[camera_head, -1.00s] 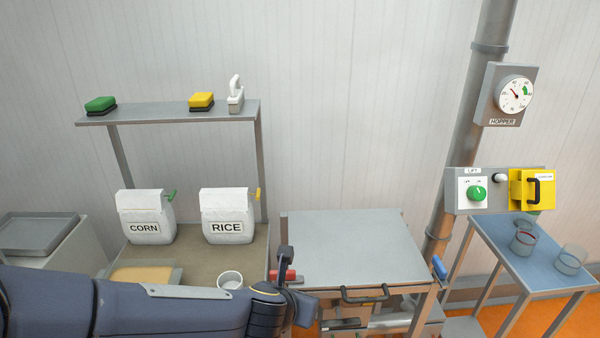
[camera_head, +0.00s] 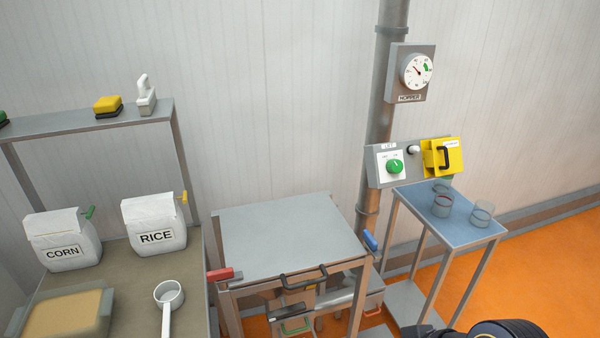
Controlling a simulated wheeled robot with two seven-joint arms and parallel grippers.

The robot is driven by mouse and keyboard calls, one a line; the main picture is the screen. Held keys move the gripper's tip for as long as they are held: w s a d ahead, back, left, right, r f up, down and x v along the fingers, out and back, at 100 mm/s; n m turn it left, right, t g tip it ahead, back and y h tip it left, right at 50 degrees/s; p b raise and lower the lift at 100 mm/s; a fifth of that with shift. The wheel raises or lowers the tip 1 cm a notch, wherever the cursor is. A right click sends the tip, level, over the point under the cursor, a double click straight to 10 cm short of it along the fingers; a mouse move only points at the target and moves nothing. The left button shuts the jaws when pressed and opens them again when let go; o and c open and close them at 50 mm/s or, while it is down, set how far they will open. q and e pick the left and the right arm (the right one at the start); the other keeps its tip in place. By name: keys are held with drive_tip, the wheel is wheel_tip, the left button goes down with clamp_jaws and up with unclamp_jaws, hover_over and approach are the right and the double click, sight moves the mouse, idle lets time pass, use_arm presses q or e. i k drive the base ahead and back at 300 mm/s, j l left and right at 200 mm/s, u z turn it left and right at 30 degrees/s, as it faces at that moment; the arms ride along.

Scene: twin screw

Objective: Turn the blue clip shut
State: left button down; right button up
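The blue clip (camera_head: 370,240) is at the right edge of the grey lidded box (camera_head: 285,235), near its front corner. It stands tilted and nothing touches it. A red clip (camera_head: 221,274) sticks out at the box's left edge. A black handle (camera_head: 303,277) is on the front of the lid, which lies flat. A dark arm part of mine (camera_head: 500,330) shows at the bottom right, below and right of the blue clip. Its fingertips are not clearly visible. My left gripper is out of view.
At left, a table holds the corn bag (camera_head: 62,240), the rice bag (camera_head: 155,224), and a scoop (camera_head: 169,295). At right, a blue-topped table (camera_head: 460,228) holds clear cups below the lift panel (camera_head: 375,172). Orange floor (camera_head: 540,270) lies open at right.

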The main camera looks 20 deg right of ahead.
sight(370, 245)
drive_tip(key=i+l+u, duration=0.25)
drive_tip(key=l, duration=0.45)
drive_tip(key=l+u, duration=0.25)
drive_tip(key=l, duration=0.45)
